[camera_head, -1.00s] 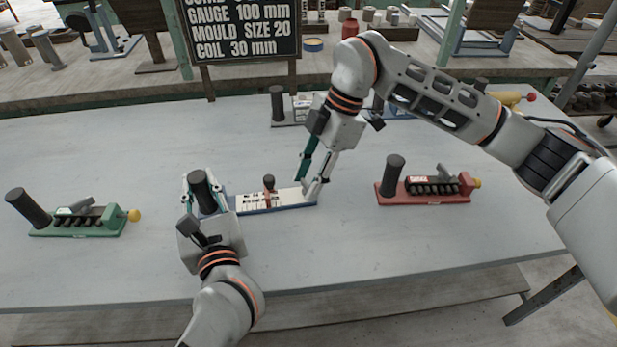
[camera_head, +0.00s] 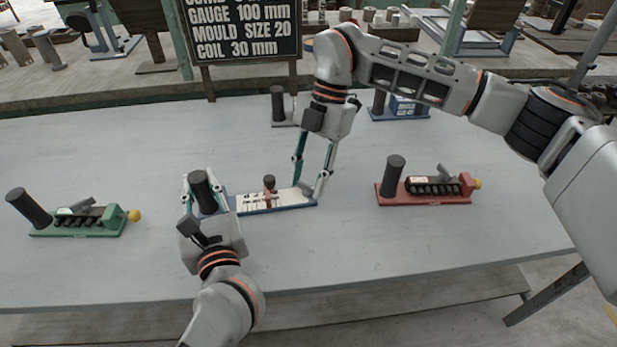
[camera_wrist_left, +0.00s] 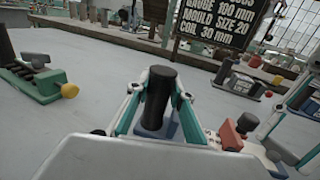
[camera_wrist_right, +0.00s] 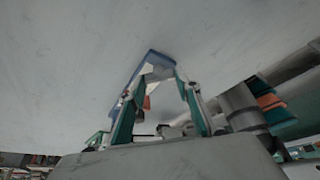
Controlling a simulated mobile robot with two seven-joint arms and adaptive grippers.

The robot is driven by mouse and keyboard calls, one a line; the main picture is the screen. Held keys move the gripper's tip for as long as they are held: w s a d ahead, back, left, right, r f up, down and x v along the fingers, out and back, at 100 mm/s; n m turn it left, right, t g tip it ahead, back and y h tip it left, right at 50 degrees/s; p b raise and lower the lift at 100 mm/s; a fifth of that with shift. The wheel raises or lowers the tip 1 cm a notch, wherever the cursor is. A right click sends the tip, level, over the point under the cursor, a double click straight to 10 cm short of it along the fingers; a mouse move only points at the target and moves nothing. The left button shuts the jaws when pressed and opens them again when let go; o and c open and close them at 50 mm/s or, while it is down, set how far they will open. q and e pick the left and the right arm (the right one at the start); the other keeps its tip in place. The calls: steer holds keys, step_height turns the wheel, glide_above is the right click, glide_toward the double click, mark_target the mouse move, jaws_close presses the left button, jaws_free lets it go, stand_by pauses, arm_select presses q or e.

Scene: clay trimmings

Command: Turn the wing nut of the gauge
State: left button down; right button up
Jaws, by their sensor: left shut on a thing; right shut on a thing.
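The gauge (camera_head: 282,206) has a blue base with a white marked face and lies near the table's middle. A red slider with a dark knob (camera_head: 269,183) stands on it. My left gripper (camera_head: 206,192) is shut around the dark upright post (camera_head: 200,181) at the gauge's left end; the post also shows in the left wrist view (camera_wrist_left: 160,84). My right gripper (camera_head: 308,192) points down at the gauge's right end, shut on a small grey part (camera_head: 306,187) that appears to be the wing nut. In the right wrist view the fingers largely hide it.
A red-based device (camera_head: 425,199) with a dark post stands to the right. A green-based one (camera_head: 80,230) stands to the left. The front of the table is clear.

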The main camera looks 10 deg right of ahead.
steer(key=n, duration=0.2)
steer(key=n+h, duration=0.1)
steer(key=n, duration=0.1)
steer(key=shift+w+a+n+g+h, duration=0.1)
steer(key=shift+n+g+h, duration=0.2)
steer(key=shift+g, duration=0.1)
steer(key=n+h, duration=0.1)
steer(key=n, duration=0.2)
steer(key=shift+a+n, duration=0.1)
steer(key=shift+n, duration=0.2)
steer(key=n+h, duration=0.2)
steer(key=n, duration=0.2)
steer(key=shift+a, duration=0.1)
steer(key=shift+n+h, duration=0.6)
steer(key=shift+n, duration=1.2)
steer(key=o, duration=1.1)
